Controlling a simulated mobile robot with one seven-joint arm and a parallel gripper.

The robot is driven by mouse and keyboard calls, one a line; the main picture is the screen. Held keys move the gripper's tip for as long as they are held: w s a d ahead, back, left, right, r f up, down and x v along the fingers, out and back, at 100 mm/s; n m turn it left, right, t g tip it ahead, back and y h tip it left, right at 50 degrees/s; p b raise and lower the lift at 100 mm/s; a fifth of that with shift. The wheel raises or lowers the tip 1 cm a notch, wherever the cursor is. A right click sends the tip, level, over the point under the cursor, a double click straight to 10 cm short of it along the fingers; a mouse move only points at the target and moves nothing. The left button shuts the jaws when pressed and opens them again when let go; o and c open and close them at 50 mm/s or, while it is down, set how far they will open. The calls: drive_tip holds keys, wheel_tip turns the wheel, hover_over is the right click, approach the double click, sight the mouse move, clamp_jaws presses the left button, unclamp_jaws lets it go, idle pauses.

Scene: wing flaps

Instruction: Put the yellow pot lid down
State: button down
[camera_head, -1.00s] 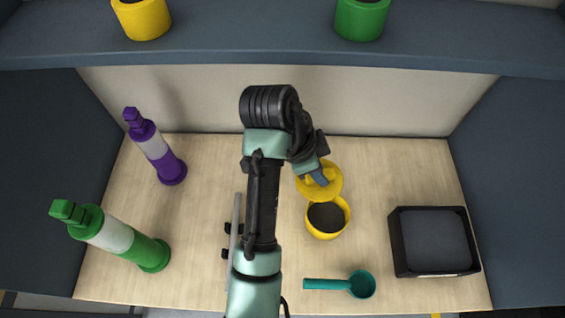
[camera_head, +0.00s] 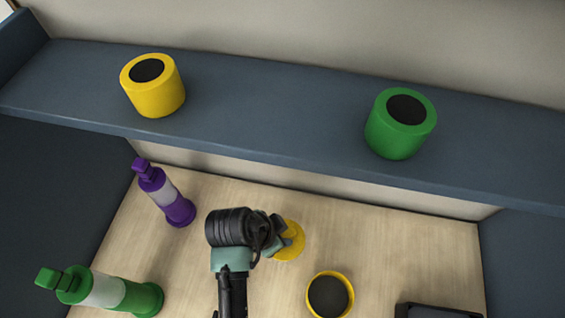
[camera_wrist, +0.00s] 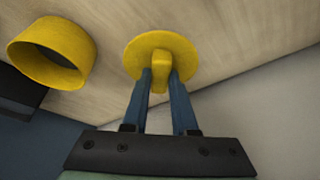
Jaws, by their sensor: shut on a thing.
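The yellow pot lid (camera_head: 291,243) is a round disc with a knob. My gripper (camera_head: 280,236) is shut on its knob, and the lid is left of and behind the open yellow pot in the head view. In the wrist view, the two blue fingers of my gripper (camera_wrist: 160,88) stand either side of the knob of the lid (camera_wrist: 160,48). The lid is close to the wooden tabletop; I cannot tell whether it touches. The yellow pot (camera_head: 348,290), with dark contents, stands apart from the lid; its side shows in the wrist view (camera_wrist: 62,62).
A black box (camera_head: 436,311) is at the lower right. The shelf (camera_head: 270,105) above holds a yellow canister (camera_head: 154,88) and a green canister (camera_head: 398,130). Bare tabletop (camera_head: 400,245) lies behind the pot.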

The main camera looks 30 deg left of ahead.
drive_tip(key=shift+f, duration=1.9)
drive_tip(key=shift+f, duration=0.2)
drive_tip(key=c, duration=0.7)
unclamp_jaws()
drive_tip(key=shift+r, duration=0.15)
drive_tip(key=v, duration=1.2)
